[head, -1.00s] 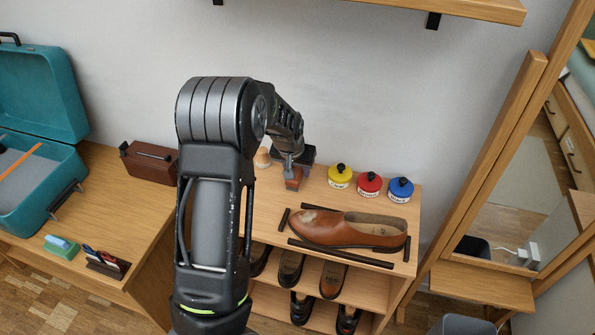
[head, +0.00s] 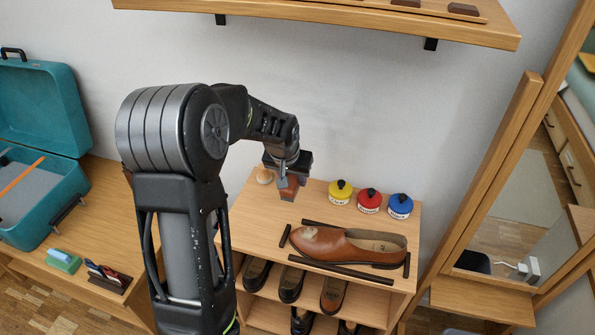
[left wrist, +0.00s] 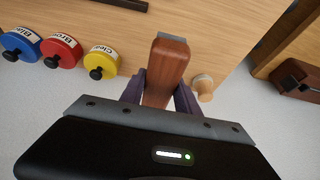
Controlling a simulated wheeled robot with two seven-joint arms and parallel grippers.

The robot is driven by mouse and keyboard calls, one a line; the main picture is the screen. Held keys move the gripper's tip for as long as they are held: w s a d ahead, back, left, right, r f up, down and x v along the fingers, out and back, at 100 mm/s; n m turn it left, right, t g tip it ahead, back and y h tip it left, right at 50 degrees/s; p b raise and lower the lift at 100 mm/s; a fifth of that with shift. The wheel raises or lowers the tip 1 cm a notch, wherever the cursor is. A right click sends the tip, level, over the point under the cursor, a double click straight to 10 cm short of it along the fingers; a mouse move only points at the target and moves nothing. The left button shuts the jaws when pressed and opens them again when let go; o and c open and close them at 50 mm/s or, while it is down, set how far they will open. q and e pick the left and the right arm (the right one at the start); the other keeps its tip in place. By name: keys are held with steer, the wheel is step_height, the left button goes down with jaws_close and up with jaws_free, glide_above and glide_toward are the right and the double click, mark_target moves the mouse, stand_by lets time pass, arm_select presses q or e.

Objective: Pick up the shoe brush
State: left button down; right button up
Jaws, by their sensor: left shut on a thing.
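The shoe brush shows as a reddish-brown wooden block in the left wrist view (left wrist: 167,68), with a grey strip at its far end. It also shows in the head view (head: 288,188), below my left gripper (head: 288,176). The fingers of my left gripper (left wrist: 160,92) are closed on both sides of the brush. The brush is over the top of the shoe rack (head: 255,215), behind the brown shoe; whether it touches the top I cannot tell. My right gripper is not in view.
A brown leather shoe (head: 345,245) lies between dark strips on the rack. Yellow (head: 340,192), red (head: 369,201) and blue (head: 400,206) tins stand right of the brush. A small round wooden-topped object (head: 265,176) is close on its left. A wall shelf (head: 330,22) hangs above.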

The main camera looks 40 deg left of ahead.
arm_select(q)
steer(key=s+d+p, duration=0.1)
steer(key=s+d, duration=0.1)
steer(key=s, duration=0.5)
steer(key=s+d+p, duration=0.1)
steer(key=s+d, duration=0.2)
steer(key=s, duration=0.4)
steer(key=shift+s, duration=0.3)
